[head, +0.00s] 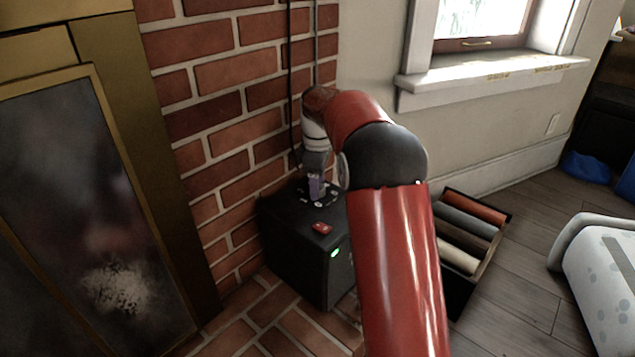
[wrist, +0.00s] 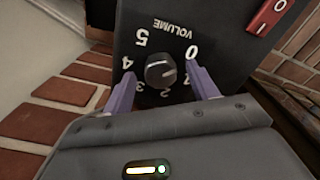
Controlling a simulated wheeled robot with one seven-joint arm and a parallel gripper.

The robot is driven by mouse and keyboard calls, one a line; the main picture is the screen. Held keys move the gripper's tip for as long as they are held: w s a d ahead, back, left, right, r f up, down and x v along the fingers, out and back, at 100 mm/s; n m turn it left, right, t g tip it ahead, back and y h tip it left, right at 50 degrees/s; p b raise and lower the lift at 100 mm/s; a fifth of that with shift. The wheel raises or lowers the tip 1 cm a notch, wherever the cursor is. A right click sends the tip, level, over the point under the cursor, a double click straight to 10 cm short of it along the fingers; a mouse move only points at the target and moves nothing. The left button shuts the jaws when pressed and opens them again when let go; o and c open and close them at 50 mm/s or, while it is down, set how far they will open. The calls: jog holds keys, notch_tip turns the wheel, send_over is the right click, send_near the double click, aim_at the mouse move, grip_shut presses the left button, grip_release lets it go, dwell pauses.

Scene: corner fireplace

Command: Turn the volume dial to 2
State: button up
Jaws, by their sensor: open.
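The black volume box (head: 290,252) stands on the brick floor against the brick wall. In the wrist view its top panel (wrist: 225,30) shows the word VOLUME and numbers from 0 to 5, upside down. The round dark dial (wrist: 158,74) sits among the numbers. A pale line on the dial points right, roughly toward the 0 and 1 side; the exact number is hard to tell. My gripper (wrist: 161,72) is open, with one purple finger on each side of the dial and visible gaps between. In the head view my gripper (head: 317,188) hides the dial.
A red switch (wrist: 269,17) is on the same panel; it also shows in the head view (head: 321,228). A green light (head: 334,253) glows on the box's front. A crate (head: 491,234) of rolled items stands right of the box. Cables run down the brick wall (head: 233,75).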

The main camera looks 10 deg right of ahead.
jog(key=c, duration=1)
jog(key=shift+r+p, duration=0.1)
jog(key=shift+p, duration=0.2)
